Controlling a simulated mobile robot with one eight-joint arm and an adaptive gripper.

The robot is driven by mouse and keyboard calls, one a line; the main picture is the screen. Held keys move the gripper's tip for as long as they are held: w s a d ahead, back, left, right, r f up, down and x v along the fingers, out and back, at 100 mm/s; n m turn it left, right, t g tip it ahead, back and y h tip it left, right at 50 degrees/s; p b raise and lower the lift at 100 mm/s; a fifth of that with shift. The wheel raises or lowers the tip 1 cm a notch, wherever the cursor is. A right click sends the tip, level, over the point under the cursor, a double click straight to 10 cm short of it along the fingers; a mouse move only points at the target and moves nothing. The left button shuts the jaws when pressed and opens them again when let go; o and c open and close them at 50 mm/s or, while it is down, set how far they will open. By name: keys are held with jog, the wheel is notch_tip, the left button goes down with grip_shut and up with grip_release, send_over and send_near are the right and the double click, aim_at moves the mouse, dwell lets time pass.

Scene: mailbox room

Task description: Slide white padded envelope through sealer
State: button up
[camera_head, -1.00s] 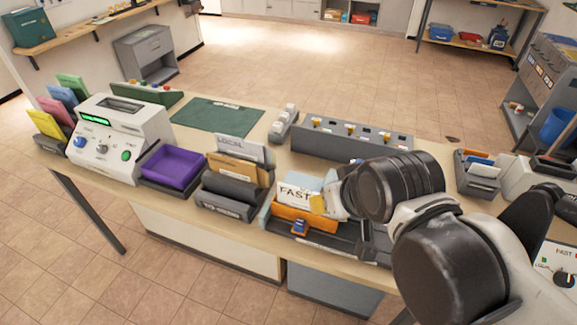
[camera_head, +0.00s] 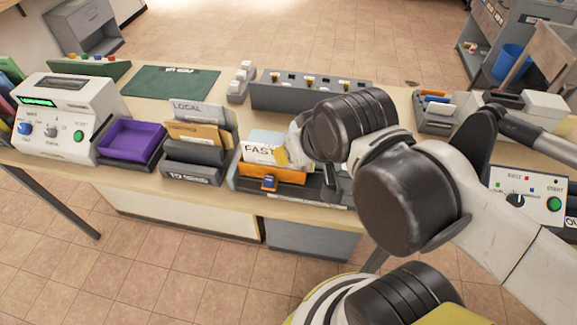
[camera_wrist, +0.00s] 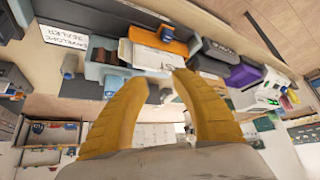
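My gripper (camera_wrist: 160,80) shows two yellow fingers standing apart with nothing between them in the wrist view. In the head view a yellow finger (camera_head: 282,157) is beside the FAST card (camera_head: 260,152) at an orange tray (camera_head: 285,174), and my arm hides the rest of the gripper. In the wrist view a sign reading ENVELOPE SEALER (camera_wrist: 63,41) lies at upper left, with grey parts beside it. A whitish flat piece (camera_wrist: 150,57) lies beyond the fingertips. I cannot tell whether it is the white padded envelope.
A grey LOCAL sorter (camera_head: 190,150) and a purple tray (camera_head: 133,140) stand left of the orange tray. A long grey switch box (camera_head: 275,95) is behind. A white panel with a START button (camera_head: 530,195) is at right. The green mat (camera_head: 170,82) is clear.

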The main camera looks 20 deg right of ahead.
jog(key=o, duration=0.4)
jog(key=shift+c, duration=0.2)
jog(key=m+g, duration=0.7)
send_over(269, 178)
notch_tip(269, 178, down, 8)
notch_tip(269, 178, down, 11)
jog(key=b, duration=0.4)
jog(key=shift+r, duration=0.15)
grip_shut()
